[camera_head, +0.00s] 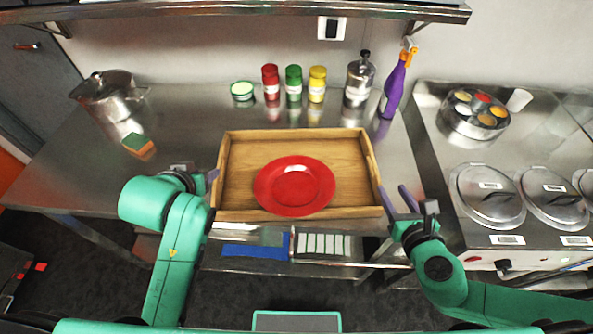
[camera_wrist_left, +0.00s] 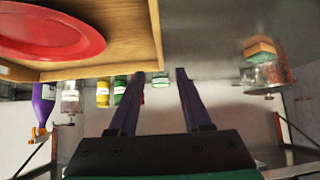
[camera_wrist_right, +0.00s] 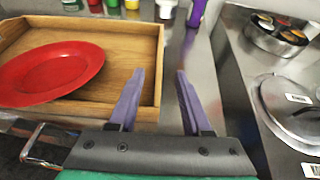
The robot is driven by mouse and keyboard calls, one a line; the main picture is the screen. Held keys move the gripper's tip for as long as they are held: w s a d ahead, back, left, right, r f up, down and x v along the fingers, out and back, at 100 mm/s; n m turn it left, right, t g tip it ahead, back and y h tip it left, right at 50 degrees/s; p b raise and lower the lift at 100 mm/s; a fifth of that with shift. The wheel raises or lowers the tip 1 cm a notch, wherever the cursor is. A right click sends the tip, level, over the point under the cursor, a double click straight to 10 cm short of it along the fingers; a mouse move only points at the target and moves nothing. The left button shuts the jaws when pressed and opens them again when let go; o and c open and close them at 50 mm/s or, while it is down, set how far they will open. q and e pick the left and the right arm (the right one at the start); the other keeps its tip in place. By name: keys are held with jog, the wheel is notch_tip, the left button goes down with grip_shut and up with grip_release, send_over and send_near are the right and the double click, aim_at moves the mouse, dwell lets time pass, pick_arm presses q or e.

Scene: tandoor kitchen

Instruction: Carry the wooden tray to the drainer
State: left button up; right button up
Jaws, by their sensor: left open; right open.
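The wooden tray (camera_head: 235,155) lies flat on the steel counter, with a red plate (camera_head: 294,186) inside it. My left gripper (camera_head: 210,176) is open at the tray's left side. In the left wrist view, the tray's wall (camera_wrist_left: 154,35) ends between the open fingertips (camera_wrist_left: 159,72). My right gripper (camera_head: 397,192) is open at the tray's right front corner. In the right wrist view, the tray's side wall (camera_wrist_right: 159,65) points between the fingertips (camera_wrist_right: 160,72). I cannot tell whether either gripper touches the wall. I cannot identify the drainer for certain.
Red, green and yellow jars (camera_head: 293,83), a steel dispenser (camera_head: 359,78) and a purple spray bottle (camera_head: 395,88) stand behind the tray. A pot (camera_head: 108,95) and sponge (camera_head: 138,145) are left. Lidded wells (camera_head: 487,195) are right. A white slatted item (camera_head: 324,245) sits below the counter's front.

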aim_at(223, 164)
pick_arm(q)
jog(key=x, duration=1.6)
jog(key=shift+w, duration=0.2)
pick_arm(e)
jog(key=x, duration=1.6)
jog(key=shift+w+d+f, duration=0.1)
jog(key=shift+d, duration=0.05)
pick_arm(q)
jog(key=shift+s+r, duration=0.15)
jog(key=shift+s, duration=0.1)
jog(key=shift+c, duration=0.9)
pick_arm(e)
jog(key=shift+s, duration=0.25)
jog(key=shift+c, duration=0.9)
pick_arm(q)
grip_shut()
pick_arm(e)
grip_shut()
jog(key=shift+d, duration=0.1)
